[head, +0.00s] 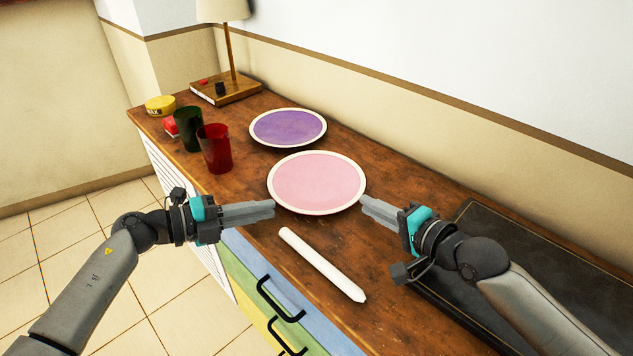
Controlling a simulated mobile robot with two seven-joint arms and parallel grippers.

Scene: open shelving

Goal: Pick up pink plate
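The pink plate (316,182) has a cream rim and lies flat on the wooden top of the cabinet, near the middle of the head view. My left gripper (272,208) points right, with its fingertips close to the plate's lower-left rim. My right gripper (364,203) points left, with its fingertips close to the lower-right rim. I cannot tell whether either touches the rim. The fingers of each gripper overlap in this view, so their opening is unclear. No plate edge shows between the fingers.
A purple plate (288,127) lies just behind the pink one. A red cup (214,148), a green cup (188,129) and a yellow tin (160,105) stand at left. A lamp (228,60) stands behind. A white candle-like stick (322,264) lies in front; a dark tray (540,250) is at right.

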